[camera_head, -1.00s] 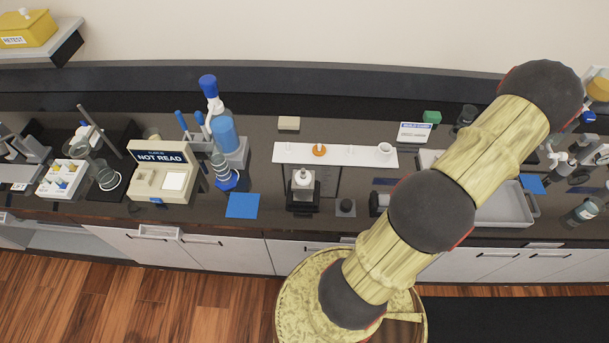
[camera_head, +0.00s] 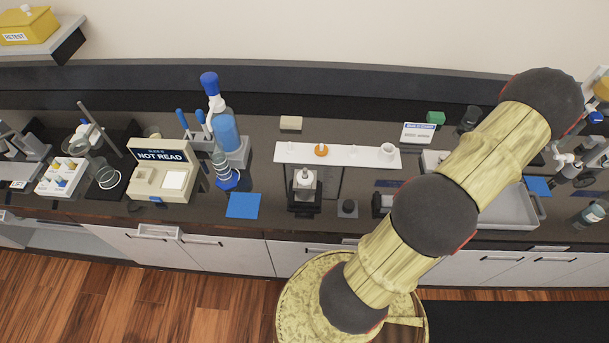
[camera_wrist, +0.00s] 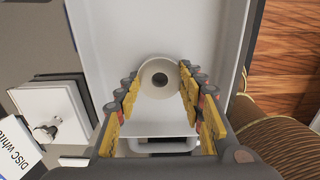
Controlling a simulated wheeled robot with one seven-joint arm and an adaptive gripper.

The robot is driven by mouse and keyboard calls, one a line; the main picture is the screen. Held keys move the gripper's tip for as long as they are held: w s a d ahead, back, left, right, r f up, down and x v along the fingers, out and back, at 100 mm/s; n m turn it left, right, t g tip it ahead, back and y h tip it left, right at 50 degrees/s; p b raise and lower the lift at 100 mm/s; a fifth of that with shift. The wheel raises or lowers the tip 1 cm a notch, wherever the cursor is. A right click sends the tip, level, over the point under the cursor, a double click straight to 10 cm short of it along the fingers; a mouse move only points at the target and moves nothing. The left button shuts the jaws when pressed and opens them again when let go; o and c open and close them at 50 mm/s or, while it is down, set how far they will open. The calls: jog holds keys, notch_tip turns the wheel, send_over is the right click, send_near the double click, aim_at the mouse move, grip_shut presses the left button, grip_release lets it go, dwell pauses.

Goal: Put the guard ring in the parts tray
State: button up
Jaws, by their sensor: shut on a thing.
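The guard ring (camera_wrist: 160,78) is a pale, round piece with a dark hole, seen in the wrist view between the yellow fingers. My gripper (camera_wrist: 160,88) is shut on it. The parts tray (camera_wrist: 110,40) is a light grey, shallow tray with a handle, and it lies beneath the ring and the fingers in the wrist view. I cannot tell whether the ring touches the tray floor. In the head view the tray (camera_head: 512,208) is on the right of the counter, partly covered by my arm. My gripper and the held ring are not visible there.
Left of the tray in the wrist view are a pale square block with a knob (camera_wrist: 48,128) and a label card (camera_wrist: 18,158). A white strip (camera_head: 280,150) with an orange ring (camera_head: 321,150) lies mid-counter. Bottles (camera_head: 588,214) stand right of the tray.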

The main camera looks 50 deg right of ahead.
jog(key=shift+f, duration=0.25)
dwell(0.3)
jog(key=o, duration=1.2)
jog(key=o, duration=0.5)
jog(key=shift+c, duration=0.2)
notch_tip(320, 180, up, 12)
